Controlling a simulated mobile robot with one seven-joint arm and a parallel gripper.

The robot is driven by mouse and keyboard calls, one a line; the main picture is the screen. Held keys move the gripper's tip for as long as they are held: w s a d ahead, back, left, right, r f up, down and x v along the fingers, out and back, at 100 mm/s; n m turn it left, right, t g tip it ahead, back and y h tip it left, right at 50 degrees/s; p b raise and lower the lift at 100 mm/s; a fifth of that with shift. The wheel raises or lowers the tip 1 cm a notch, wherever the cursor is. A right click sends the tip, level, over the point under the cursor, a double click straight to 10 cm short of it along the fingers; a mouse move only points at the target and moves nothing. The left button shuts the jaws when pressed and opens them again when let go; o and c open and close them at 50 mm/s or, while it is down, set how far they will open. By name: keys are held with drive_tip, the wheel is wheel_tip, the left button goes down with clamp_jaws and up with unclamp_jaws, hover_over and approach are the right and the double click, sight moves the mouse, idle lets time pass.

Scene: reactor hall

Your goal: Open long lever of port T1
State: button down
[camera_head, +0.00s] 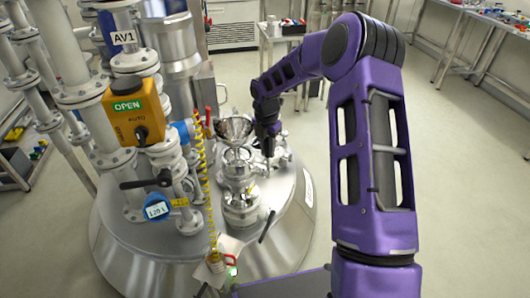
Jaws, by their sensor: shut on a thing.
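My gripper (268,152) points down over the reactor lid, just right of the funnel-topped port (240,190). It is shut on a slim upright metal piece, which seems to be the long lever (268,164). The jaws are small and dark here, so the exact grip is hard to see. A metal funnel (233,128) sits on top of the port. A black-handled lever (267,226) sticks out low at the port's front right, apart from my gripper. I cannot read a T1 label.
The round steel reactor lid (285,215) lies beneath. An orange valve box (134,111) marked OPEN, pipes, a blue gauge (157,206) and a yellow coiled hose (203,185) crowd the left. Floor at the right is free. A bench (283,38) stands behind.

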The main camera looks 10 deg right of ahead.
drive_tip(key=shift+w+d+g+y, duration=0.3)
drive_tip(key=shift+w+d+g, duration=0.1)
drive_tip(key=shift+w, duration=0.15)
drive_tip(key=c, duration=0.7)
unclamp_jaws()
wheel_tip(320, 180, up, 17)
drive_tip(key=shift+r, duration=0.2)
drive_tip(key=shift+w, duration=0.1)
